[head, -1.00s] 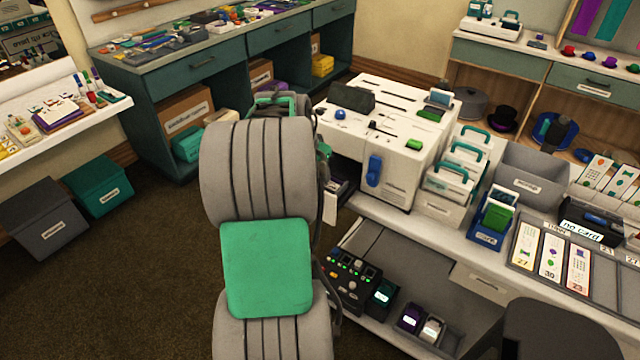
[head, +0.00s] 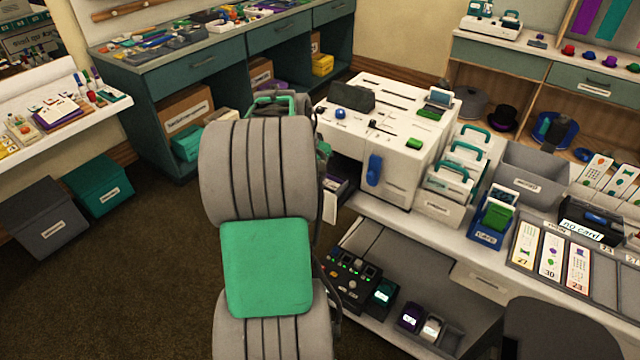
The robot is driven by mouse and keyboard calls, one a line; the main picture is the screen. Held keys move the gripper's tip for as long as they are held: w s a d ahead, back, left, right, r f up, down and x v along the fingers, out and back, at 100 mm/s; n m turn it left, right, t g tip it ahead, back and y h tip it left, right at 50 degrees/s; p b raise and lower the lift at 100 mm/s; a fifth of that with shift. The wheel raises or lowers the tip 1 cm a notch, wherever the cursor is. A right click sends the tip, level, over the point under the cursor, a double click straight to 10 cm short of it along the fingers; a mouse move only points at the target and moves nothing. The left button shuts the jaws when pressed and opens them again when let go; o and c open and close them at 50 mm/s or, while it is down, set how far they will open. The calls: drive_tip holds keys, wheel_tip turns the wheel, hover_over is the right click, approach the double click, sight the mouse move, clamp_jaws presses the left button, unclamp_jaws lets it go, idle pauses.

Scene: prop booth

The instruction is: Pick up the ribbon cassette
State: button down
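I cannot single out the ribbon cassette for sure. White cases with teal handles (head: 455,172) stand upright in a light bin right of the white printer-like machine (head: 385,150). Small dark and pale cartridge-like pieces (head: 410,317) stand in a tray on the low shelf. My grey arm with its green pad fills the middle of the head view and reaches toward the machine's left side. My gripper's fingers are hidden behind the arm, so what they hold or touch does not show.
A grey open bin (head: 528,172), a blue card holder (head: 494,222) and a card tray (head: 512,262) fill the counter on the right. A dark control box (head: 352,277) sits on the low shelf. The brown floor (head: 130,275) is clear at left.

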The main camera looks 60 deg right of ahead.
idle(0.9)
wheel_tip(320, 180, up, 10)
idle(0.3)
